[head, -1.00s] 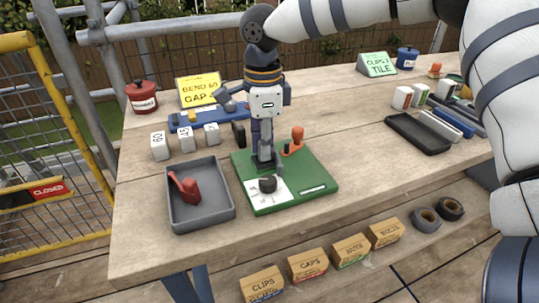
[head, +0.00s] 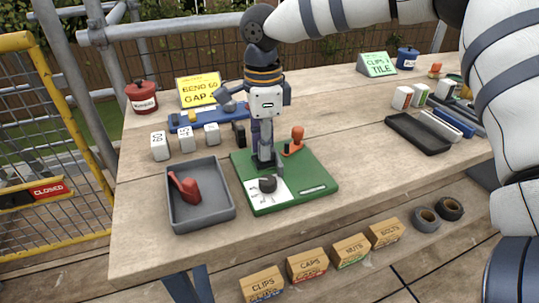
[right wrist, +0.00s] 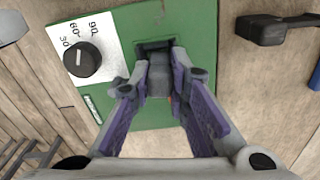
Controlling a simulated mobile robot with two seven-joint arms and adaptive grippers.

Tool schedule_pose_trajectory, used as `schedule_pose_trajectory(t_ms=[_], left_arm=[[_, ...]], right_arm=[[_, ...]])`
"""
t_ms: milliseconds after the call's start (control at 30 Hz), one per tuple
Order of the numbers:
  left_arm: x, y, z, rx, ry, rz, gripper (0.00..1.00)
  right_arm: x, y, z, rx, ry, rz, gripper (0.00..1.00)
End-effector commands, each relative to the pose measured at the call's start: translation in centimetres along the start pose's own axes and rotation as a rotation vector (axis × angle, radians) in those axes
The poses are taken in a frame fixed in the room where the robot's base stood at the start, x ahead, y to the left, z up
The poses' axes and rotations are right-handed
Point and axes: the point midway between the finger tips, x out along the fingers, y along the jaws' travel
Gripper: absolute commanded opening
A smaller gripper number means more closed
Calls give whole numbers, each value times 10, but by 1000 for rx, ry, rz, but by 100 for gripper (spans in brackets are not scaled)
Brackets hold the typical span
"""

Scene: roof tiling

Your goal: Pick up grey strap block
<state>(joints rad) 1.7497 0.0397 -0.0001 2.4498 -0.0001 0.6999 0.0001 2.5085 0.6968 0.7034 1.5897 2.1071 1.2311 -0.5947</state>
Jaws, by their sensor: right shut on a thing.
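The grey strap block (right wrist: 158,78) sits at a dark recess in the green bending board (right wrist: 125,25), between the fingertips of my right gripper (right wrist: 160,85). My right gripper is shut on it. In the head view, my right gripper (head: 264,155) points down at the back part of the green board (head: 318,180), and its fingers largely hide the block there. The board carries a black knob (head: 267,184) on a white angle dial and an orange-handled lever (head: 296,138). My left gripper is not in view.
A grey tray (head: 208,221) with a red tool stands left of the board. Several white number blocks (head: 159,146) and a blue bar stand behind it. A black tray (head: 418,133) lies at the right. The wood between the board and the black tray is clear.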

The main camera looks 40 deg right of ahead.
Motion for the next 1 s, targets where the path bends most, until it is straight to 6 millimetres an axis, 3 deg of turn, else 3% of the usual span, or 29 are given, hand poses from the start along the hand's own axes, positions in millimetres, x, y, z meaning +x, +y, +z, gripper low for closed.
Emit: schedule_pose_trajectory(t_ms=[167, 800, 1000], left_arm=[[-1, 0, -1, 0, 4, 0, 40], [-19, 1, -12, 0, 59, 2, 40], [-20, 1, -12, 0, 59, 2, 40]], right_arm=[[-3, 0, 0, 0, -1, -1, 0], [-44, 0, 0, 0, -2, -4, 0], [-45, 0, 0, -1, 0, 0, 0]])
